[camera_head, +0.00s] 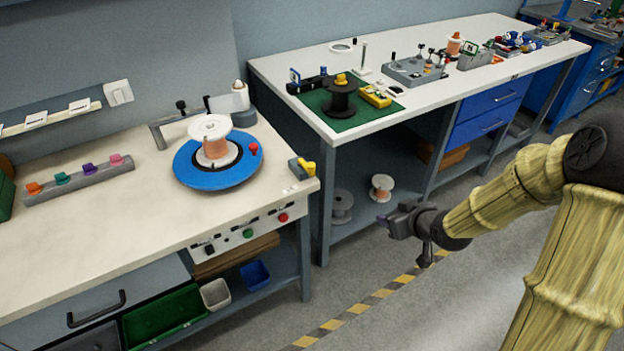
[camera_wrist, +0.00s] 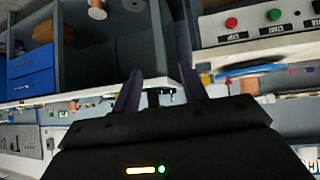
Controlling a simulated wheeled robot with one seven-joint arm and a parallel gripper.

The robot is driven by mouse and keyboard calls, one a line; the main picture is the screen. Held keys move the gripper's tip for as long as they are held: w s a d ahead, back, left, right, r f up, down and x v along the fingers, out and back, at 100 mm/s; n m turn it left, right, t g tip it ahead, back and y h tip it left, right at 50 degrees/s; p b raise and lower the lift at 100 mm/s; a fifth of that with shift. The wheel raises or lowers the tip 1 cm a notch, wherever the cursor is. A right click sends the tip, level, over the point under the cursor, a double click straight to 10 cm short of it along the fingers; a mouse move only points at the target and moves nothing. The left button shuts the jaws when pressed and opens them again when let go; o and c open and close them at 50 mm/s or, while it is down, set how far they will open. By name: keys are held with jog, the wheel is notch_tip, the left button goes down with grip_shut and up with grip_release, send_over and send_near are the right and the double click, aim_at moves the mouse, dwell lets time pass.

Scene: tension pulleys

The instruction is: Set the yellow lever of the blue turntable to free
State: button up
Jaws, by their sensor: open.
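The blue turntable (camera_head: 190,171) lies on the left bench and carries a white spool (camera_head: 209,128) wound with copper-coloured wire. A red knob (camera_head: 254,149) sits on its right rim. A yellow lever (camera_head: 308,167) stands on a small grey-blue block at the bench's right corner, apart from the disc. My gripper (camera_head: 386,221) is over the aisle, right of the bench and lower in the picture than the lever, touching nothing. In the upside-down wrist view its two fingers (camera_wrist: 160,90) are spread with nothing held. A blue edge there looks like the turntable (camera_wrist: 250,69); the lever is not clearly visible.
The front panel has a red button (camera_head: 283,217) and a green button (camera_head: 248,233). A grey post with a bar (camera_head: 160,135) and a white-topped device (camera_head: 241,100) stand behind the turntable. A second bench (camera_head: 440,90) stands to the right. The aisle floor (camera_head: 420,305) is clear.

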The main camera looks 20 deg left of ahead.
aim_at(314, 169)
jog(key=w+a+f+n+t+y+b, duration=0.1)
jog(key=w+a+n+y+b, duration=0.1)
jog(key=a+y+b, duration=0.3)
jog(key=a+n+y, duration=0.1)
jog(key=a+y, duration=0.3)
jog(key=a, duration=0.1)
jog(key=shift+w+a+t, duration=0.2)
jog(key=shift+t, duration=0.1)
jog(key=p+x, duration=0.1)
jog(key=x, duration=1.6)
jog(key=shift+w+a+r, duration=0.1)
jog(key=shift+w+a, duration=0.1)
grip_shut()
